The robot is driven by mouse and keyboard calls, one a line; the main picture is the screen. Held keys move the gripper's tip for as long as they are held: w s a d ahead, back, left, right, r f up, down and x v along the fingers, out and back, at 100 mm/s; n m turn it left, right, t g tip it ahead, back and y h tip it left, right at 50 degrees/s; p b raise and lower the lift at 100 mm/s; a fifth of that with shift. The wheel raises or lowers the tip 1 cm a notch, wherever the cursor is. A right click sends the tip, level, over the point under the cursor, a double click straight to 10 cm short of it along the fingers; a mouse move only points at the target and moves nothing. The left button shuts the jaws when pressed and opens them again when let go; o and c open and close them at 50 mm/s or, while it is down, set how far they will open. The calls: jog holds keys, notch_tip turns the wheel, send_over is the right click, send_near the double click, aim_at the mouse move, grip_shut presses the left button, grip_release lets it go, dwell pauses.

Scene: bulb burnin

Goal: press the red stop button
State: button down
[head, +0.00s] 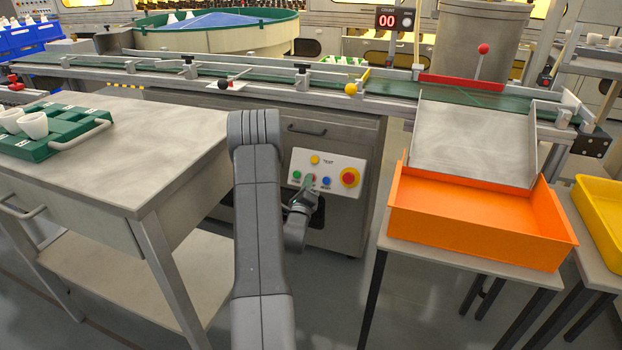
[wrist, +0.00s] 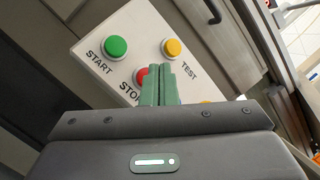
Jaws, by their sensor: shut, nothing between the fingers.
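The red stop button (wrist: 140,75) shows in the wrist view on a white control panel (head: 328,165), with the word STOP beside it partly covered. My gripper (wrist: 158,68) is shut and empty. Its green fingertips overlap the right side of the red button in the wrist view; I cannot tell whether they touch it. In the head view my gripper (head: 308,182) is in front of the panel's lower left part and mostly hides the stop button.
On the panel are a green START button (wrist: 115,47), a yellow TEST button (wrist: 173,48), a blue button (head: 326,181) and a large red knob on yellow (head: 349,177). A grey table (head: 130,150) stands left and an orange bin (head: 480,225) right.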

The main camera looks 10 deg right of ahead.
jog(key=shift+a, duration=0.1)
jog(key=shift+s+a+r, duration=0.6)
jog(key=shift+s+r, duration=0.05)
jog(key=shift+s, duration=0.25)
jog(key=shift+s+a+r, duration=0.55)
jog(key=shift+s+r, duration=0.05)
jog(key=shift+s, duration=0.3)
jog(key=shift+s+a+r, duration=0.45)
jog(key=shift+s+r, duration=0.05)
jog(key=shift+s, duration=0.2)
jog(key=shift+s+a+r, duration=0.45)
jog(key=shift+s, duration=0.2)
